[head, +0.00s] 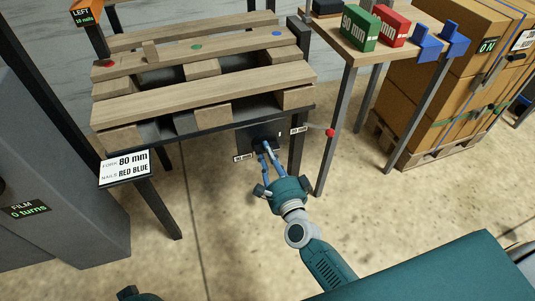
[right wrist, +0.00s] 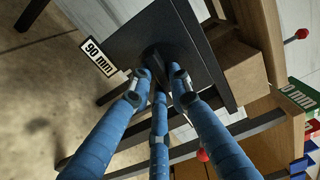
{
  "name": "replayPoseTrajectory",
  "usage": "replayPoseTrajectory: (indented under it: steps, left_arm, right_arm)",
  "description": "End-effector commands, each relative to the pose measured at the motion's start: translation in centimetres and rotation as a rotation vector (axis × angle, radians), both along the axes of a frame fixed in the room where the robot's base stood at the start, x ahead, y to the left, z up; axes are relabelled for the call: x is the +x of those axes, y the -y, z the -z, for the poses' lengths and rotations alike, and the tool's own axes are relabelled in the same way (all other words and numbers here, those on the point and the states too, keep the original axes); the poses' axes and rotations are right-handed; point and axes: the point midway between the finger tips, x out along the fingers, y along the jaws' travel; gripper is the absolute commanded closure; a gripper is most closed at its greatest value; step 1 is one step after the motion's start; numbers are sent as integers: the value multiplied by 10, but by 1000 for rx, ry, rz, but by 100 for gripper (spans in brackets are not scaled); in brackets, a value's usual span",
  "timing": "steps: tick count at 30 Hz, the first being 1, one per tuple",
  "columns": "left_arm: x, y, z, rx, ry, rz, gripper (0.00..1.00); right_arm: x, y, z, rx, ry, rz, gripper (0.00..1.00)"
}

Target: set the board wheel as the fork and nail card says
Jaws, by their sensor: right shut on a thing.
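The card (head: 125,167) at the pallet's left front reads FORK 80 mm, NAILS RED BLUE. The board wheel (head: 260,142) is a small dark knob on a black plate (head: 245,132) below the pallet's front edge. My right gripper (head: 266,150) reaches up to it, its blue fingers closed around it. In the right wrist view the fingers (right wrist: 157,80) meet at the knob and hide most of it. A label beside the plate reads 90 mm (right wrist: 98,53); another label (head: 299,130) at the plate's right is too small to read surely. My left gripper's fingers are not seen.
A wooden pallet (head: 205,92) on a dark frame carries red, green and blue marks. A side table at right holds a green 80 mm box (head: 358,28), a red box (head: 392,26) and blue pieces (head: 428,48). A red ball-ended lever (head: 330,132) sticks out near the plate. Stacked cartons (head: 440,75) stand far right.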

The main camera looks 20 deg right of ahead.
Motion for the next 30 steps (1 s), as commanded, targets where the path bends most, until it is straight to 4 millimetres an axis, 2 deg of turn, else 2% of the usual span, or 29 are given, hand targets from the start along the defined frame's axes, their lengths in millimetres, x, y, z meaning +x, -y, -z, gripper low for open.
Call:
replayPoseTrajectory:
  steps: [8,22,23,25,30]
  left_arm:
    - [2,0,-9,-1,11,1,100]
    - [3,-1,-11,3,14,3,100]
    - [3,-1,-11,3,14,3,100]
    - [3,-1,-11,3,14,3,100]
    - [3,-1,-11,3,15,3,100]
  right_arm:
    - [0,0,0,79,-4,1,100]
    - [0,0,0,89,-4,1,100]
    - [0,0,0,89,-4,1,78]
    - [0,0,0,89,-4,1,64]
    - [0,0,0,89,-4,1,62]
